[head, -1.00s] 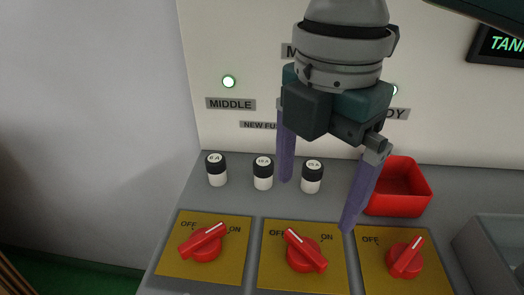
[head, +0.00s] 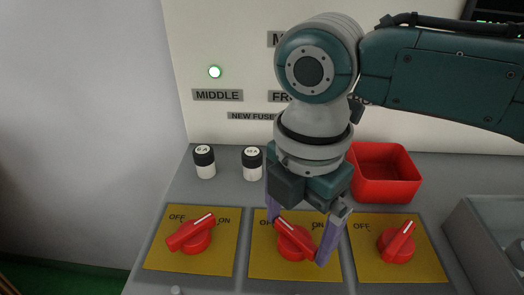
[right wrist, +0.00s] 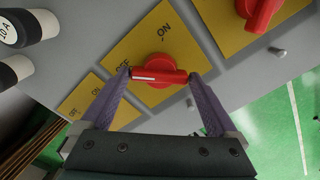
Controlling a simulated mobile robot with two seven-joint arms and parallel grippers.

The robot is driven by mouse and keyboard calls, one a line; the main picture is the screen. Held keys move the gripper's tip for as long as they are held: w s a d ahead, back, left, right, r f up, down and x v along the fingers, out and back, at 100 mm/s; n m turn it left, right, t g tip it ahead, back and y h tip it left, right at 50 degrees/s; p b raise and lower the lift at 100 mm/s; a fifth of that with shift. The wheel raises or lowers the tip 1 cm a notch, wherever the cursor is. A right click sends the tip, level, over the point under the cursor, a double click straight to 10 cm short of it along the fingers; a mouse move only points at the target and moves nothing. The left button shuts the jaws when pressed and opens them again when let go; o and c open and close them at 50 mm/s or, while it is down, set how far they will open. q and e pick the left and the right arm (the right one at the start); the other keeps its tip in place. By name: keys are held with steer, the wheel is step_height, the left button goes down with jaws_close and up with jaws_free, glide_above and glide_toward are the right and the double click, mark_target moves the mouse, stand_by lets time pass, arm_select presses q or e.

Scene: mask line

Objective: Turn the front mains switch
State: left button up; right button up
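Three red rotary switches sit on yellow plates marked OFF and ON. The middle switch (head: 295,240) has its white mark toward OFF; it also shows in the right wrist view (right wrist: 160,76). The left switch (head: 191,235) and right switch (head: 398,242) have their marks toward the upper right, the ON side. My right gripper (head: 298,238) is down at the middle switch, its purple fingers open at the two ends of the handle. In the right wrist view, the fingertips (right wrist: 160,75) are very close to the handle; contact is unclear. My left gripper is not in view.
Fuses (head: 204,161) (head: 252,163) stand behind the switches, and a red bin (head: 385,190) at the back right. A lit lamp (head: 215,72) is above the MIDDLE label (head: 217,95). My right arm hides other labels. A grey tray (head: 470,235) is at the right.

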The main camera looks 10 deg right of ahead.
steer(key=c, duration=0.9)
steer(key=m+p, duration=0.3)
steer(key=shift+r, duration=0.25)
steer(key=m+p, duration=0.3)
steer(key=m, duration=0.1)
steer(key=shift+m+p, duration=0.3)
steer(key=m+p, duration=0.2)
steer(key=m, duration=0.3)
steer(key=shift+a+f+m, duration=0.1)
steer(key=shift+m, duration=0.2)
steer(key=m+p, duration=0.1)
steer(key=m, duration=0.3)
steer(key=shift+m+p, duration=0.3)
steer(key=shift+p, duration=0.05)
steer(key=shift+f, duration=0.1)
steer(key=o, duration=1)
steer(key=shift+o, duration=0.2)
